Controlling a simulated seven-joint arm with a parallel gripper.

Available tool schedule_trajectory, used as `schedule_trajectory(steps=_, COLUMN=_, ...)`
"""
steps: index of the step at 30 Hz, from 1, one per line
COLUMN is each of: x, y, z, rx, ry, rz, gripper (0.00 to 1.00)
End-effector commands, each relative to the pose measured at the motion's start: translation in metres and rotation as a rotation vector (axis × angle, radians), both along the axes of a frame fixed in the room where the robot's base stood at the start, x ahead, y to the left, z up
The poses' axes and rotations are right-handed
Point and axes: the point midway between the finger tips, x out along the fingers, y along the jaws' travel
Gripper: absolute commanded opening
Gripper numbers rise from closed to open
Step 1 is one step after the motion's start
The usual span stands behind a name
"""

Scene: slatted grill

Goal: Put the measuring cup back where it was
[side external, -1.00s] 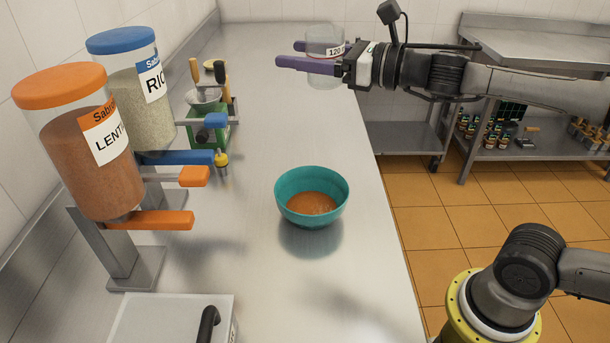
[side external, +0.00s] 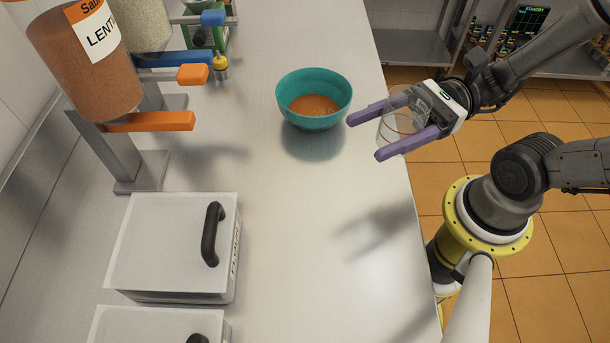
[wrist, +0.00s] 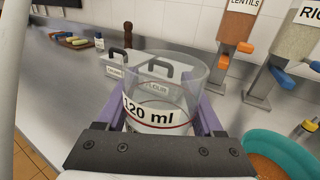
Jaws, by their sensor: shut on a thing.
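My gripper (side external: 391,131) is shut on the clear measuring cup (side external: 398,128), with one purple finger on each side of it. The cup is held in the air over the counter's right edge, to the right of and nearer than the teal bowl. In the wrist view the cup (wrist: 160,97) reads "120 ml" and looks empty. The teal bowl (side external: 313,117) stands on the counter with orange lentils (side external: 314,104) in it. It shows partly at the lower right of the wrist view (wrist: 262,140).
Lentil dispenser (side external: 90,70) and rice dispenser stand along the wall at left. A lidded flour box (side external: 165,245) with a black handle sits at front left, another box nearer. The steel counter (side external: 300,240) is clear between the boxes and its right edge.

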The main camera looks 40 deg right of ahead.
Motion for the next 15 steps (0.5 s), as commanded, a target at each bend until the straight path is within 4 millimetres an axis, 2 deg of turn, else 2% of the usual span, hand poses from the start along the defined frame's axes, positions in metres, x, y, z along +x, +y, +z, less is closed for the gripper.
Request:
schedule_trajectory(steps=7, x=0.009, y=-0.012, z=-0.007, rx=0.013, ry=0.015, rz=-0.078, gripper=0.01)
schedule_trajectory(steps=15, x=0.031, y=0.006, z=-0.02, rx=0.015, ry=0.02, rz=-0.074, gripper=0.01)
